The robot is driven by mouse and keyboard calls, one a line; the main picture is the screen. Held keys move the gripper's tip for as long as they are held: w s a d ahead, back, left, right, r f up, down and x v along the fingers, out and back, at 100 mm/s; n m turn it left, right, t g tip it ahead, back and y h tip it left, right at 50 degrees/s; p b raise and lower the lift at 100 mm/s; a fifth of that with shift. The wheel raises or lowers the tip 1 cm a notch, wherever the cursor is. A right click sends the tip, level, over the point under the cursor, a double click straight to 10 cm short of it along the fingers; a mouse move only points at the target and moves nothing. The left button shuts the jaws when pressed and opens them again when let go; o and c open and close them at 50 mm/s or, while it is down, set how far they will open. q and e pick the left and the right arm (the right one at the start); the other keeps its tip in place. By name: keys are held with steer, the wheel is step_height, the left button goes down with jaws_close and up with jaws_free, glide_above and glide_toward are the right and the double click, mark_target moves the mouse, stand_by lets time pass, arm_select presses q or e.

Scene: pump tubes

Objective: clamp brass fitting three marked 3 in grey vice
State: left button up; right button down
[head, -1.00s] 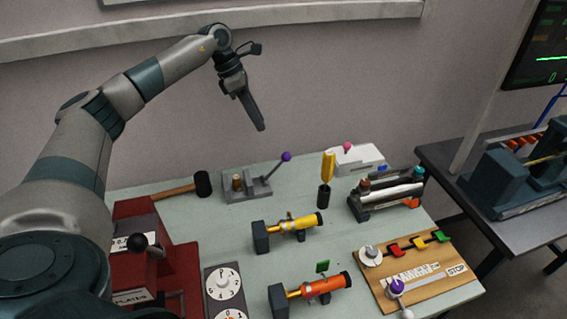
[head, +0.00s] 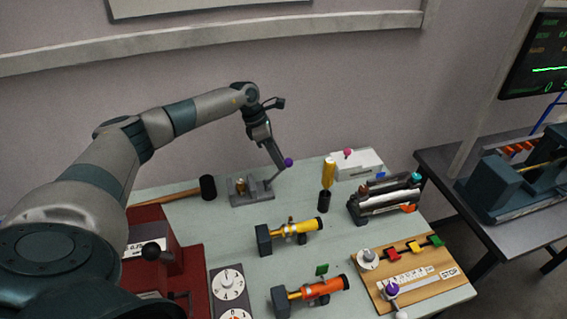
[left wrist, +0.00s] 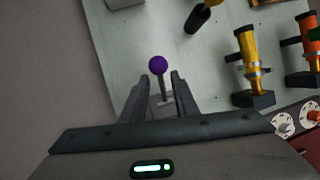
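The grey vice (head: 248,198) stands at the back of the pale table, left of centre. A small brass fitting (head: 240,186) sits upright between its jaws; I cannot read a number on it. The vice's lever ends in a purple knob (head: 288,162) and leans up to the right. My left gripper (head: 278,158) hangs at this knob. In the left wrist view the purple knob (left wrist: 157,65) shows between and just beyond the two open fingers (left wrist: 158,88), and the lever runs down between them. Whether they touch it, I cannot tell. My right gripper is not in view.
A black mallet (head: 208,187) lies left of the vice. A yellow-handled tool stands in a black holder (head: 324,201) to the right. Yellow (head: 300,227) and orange (head: 322,288) tube assemblies lie in front. A white box (head: 357,164) stands at the back right.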

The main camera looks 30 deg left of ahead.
mark_target(278, 173)
arm_select(q)
steer(key=shift+p+x, duration=0.6)
steer(key=shift+x, duration=1.6)
jaws_close()
steer(key=shift+r, duration=0.1)
